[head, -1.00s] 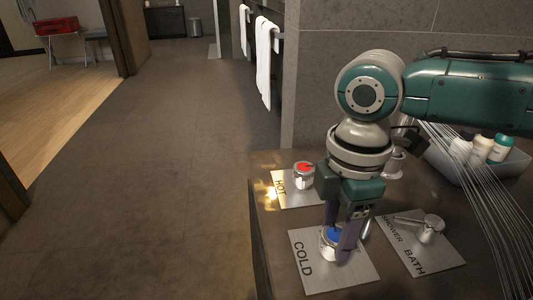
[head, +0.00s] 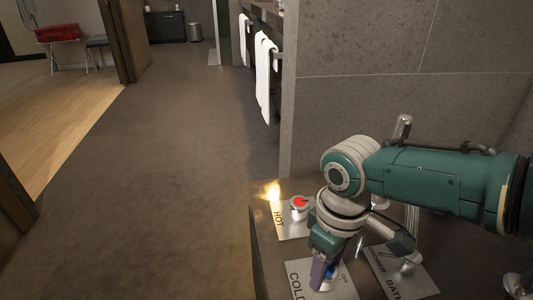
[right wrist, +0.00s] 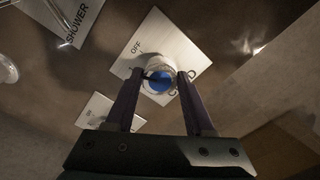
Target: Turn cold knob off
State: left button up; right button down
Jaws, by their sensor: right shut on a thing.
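The cold knob, a metal knob with a blue cap, shows between my fingers in the right wrist view (right wrist: 158,80). It stands on the metal plate marked COLD (head: 342,285), which also carries the word OFF. My right gripper (head: 325,276) reaches down from above and is shut on the cold knob, with one dark finger on each side in the right wrist view (right wrist: 160,88). In the head view the gripper hides most of the knob. My left gripper is not in view.
The hot knob (head: 299,203) with a red cap stands on its HOT plate just beyond. The shower/bath plate (head: 410,284) lies to the right of the cold plate. White towels (head: 264,75) hang farther back. Open floor lies to the left.

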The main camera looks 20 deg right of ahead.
jog(key=m+p, duration=0.1)
jog(key=m, duration=0.2)
jog(key=shift+m, duration=0.8)
jog(key=shift+c, duration=1.3)
grip_release()
notch_tip(320, 180, up, 9)
jog(key=p, duration=0.7)
jog(key=shift+r+p, duration=0.3)
jog(key=shift+r, duration=0.15)
